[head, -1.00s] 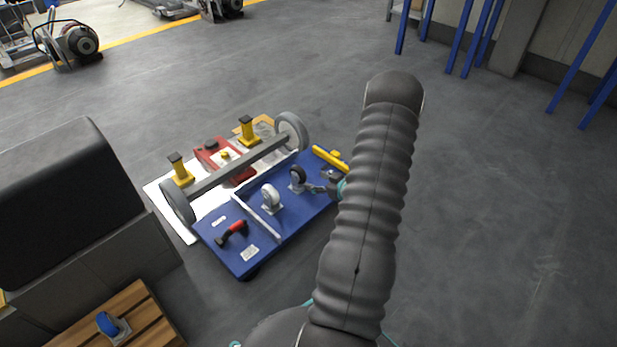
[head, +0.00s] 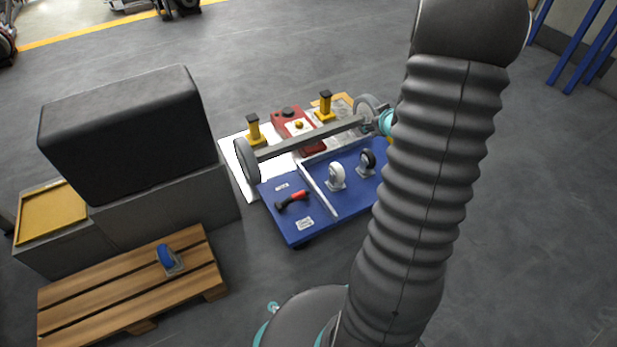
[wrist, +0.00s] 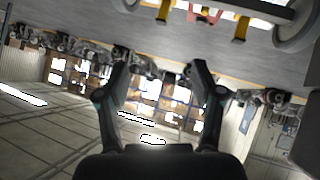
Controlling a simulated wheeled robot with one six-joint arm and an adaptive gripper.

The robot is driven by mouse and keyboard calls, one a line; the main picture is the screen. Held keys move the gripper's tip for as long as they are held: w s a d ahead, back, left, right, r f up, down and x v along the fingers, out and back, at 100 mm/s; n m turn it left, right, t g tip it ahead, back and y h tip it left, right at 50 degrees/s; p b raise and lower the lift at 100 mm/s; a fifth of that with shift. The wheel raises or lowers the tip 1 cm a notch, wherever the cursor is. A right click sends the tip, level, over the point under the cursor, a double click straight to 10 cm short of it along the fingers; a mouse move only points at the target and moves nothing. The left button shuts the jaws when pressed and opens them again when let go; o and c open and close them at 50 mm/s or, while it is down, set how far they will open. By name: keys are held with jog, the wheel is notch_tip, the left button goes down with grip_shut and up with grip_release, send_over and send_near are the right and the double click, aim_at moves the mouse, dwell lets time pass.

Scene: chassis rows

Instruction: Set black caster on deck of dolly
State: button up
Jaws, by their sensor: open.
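The black caster (head: 366,162) stands upright on the blue deck of the dolly (head: 352,196) in the head view, with nothing holding it. It is just right of a white caster (head: 337,176) and apart from it. My gripper (wrist: 160,68) is open and empty in the wrist view, with its fingers apart and pointing out over the hall. In the head view my arm hides the gripper's fingers and the right end of the dolly. The black caster does not show in the wrist view.
A red-handled tool (head: 291,201) lies on the deck's left part, left of a white divider (head: 319,190). An axle with wheels (head: 310,138) on yellow stands lies behind. A wooden pallet (head: 120,293) bears a blue caster (head: 169,259). Open floor lies right.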

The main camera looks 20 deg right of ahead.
jog(key=s+a+r+m+g+h, duration=0.1)
jog(key=s+a+r, duration=0.2)
jog(key=a+r, duration=0.4)
jog(key=s+a+r+g, duration=0.1)
jog(key=s+a+r, duration=0.2)
jog(key=a+r, duration=0.45)
jog(key=s+a+r+g+y, duration=0.2)
jog(key=s+a+r+y, duration=0.1)
jog(key=s+a, duration=1.5)
jog(key=shift+s+a+r+g+y, duration=0.25)
jog(key=shift+s+y, duration=0.25)
jog(key=shift+s, duration=0.5)
